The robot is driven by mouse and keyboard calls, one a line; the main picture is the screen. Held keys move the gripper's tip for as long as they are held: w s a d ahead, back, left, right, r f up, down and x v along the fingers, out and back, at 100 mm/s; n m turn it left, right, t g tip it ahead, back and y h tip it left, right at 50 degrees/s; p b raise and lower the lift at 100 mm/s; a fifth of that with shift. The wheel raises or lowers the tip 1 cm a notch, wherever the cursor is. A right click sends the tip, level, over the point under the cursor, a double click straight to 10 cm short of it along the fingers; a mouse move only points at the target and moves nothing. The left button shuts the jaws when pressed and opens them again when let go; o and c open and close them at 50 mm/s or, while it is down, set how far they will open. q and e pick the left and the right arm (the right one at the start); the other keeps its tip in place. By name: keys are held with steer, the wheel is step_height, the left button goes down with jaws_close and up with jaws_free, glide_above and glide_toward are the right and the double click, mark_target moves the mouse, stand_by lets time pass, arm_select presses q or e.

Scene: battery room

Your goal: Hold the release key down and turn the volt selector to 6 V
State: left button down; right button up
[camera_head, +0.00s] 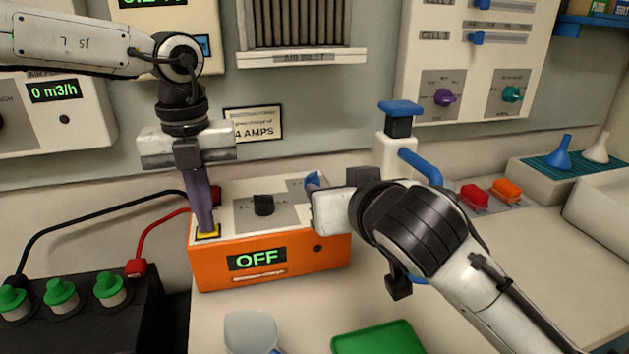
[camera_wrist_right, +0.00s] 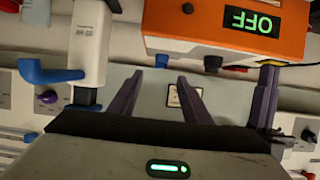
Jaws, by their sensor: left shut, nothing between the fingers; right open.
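An orange charger (camera_head: 270,265) with an OFF display stands on the bench. A yellow key (camera_head: 208,232) sits on its top left corner. My left gripper (camera_head: 205,229) is shut and points straight down, its fingertips on the yellow key; how far the key is pressed is hidden. A black knob (camera_head: 263,205) stands on a grey plate on the charger's top, and a blue knob (camera_head: 313,181) is partly hidden behind my right gripper. Their labels are too small to read. My right gripper (camera_wrist_right: 160,88) is open and empty, near the charger's right end.
A white dispenser (camera_head: 393,155) with a blue spout stands right of the charger. A black box with green caps (camera_head: 61,293) is at left, joined by cables.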

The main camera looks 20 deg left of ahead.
mark_target(313, 180)
steer(key=shift+w+a, duration=0.1)
steer(key=shift+a, duration=0.3)
steer(key=x, duration=1.1)
steer(key=shift+w+a+f, duration=0.1)
steer(key=shift+w+f, duration=0.1)
steer(key=shift+c, duration=0.2)
